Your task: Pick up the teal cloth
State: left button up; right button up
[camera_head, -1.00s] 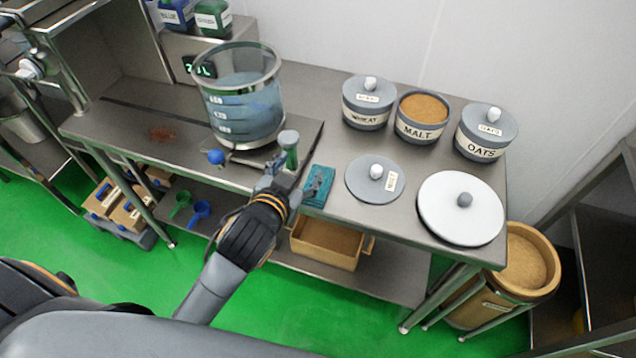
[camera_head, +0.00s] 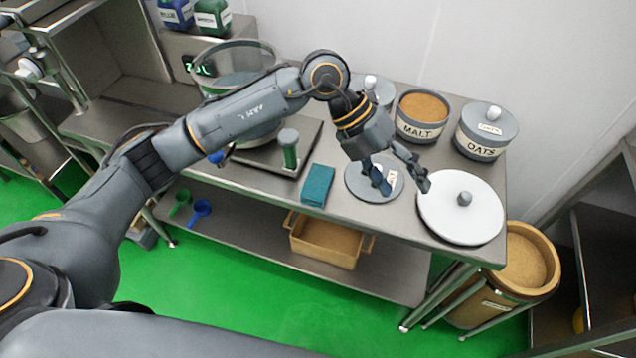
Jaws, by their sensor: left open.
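The teal cloth (camera_head: 317,186) lies folded on the steel table near its front edge, right of the scale platform and left of the grey malt lid. Nothing covers it. My left gripper (camera_head: 402,188) is open and empty, pointing down above the grey lid (camera_head: 360,187) and beside the large white lid. It is to the right of the cloth and apart from it. My right gripper does not show.
A large clear measuring vessel (camera_head: 215,60) stands behind my arm on the left. An open malt jar (camera_head: 419,128) and a closed oats jar (camera_head: 487,140) stand at the back. The white lid (camera_head: 461,225) lies at the right. A wooden box (camera_head: 325,245) sits on the lower shelf.

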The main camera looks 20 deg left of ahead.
pick_arm(q)
jog(key=w+a+f+y, duration=0.1)
jog(key=w+a+y, duration=0.2)
jog(key=a, duration=0.3)
jog(key=n+t+y, duration=0.2)
jog(key=y, duration=0.3)
send_over(318, 180)
notch_tip(318, 180, down, 7)
jog(key=shift+a+r+p, duration=0.15)
jog(key=shift+r+p, duration=0.05)
jog(key=shift+p, duration=0.65)
jog(key=shift+f, duration=0.5)
jog(key=shift+f+p, duration=0.4)
jog(key=shift+p, duration=0.05)
notch_tip(318, 180, down, 4)
jog(key=shift+r+p, duration=0.2)
jog(key=shift+p, duration=0.45)
jog(key=shift+f, duration=0.35)
jog(key=c, duration=0.8)
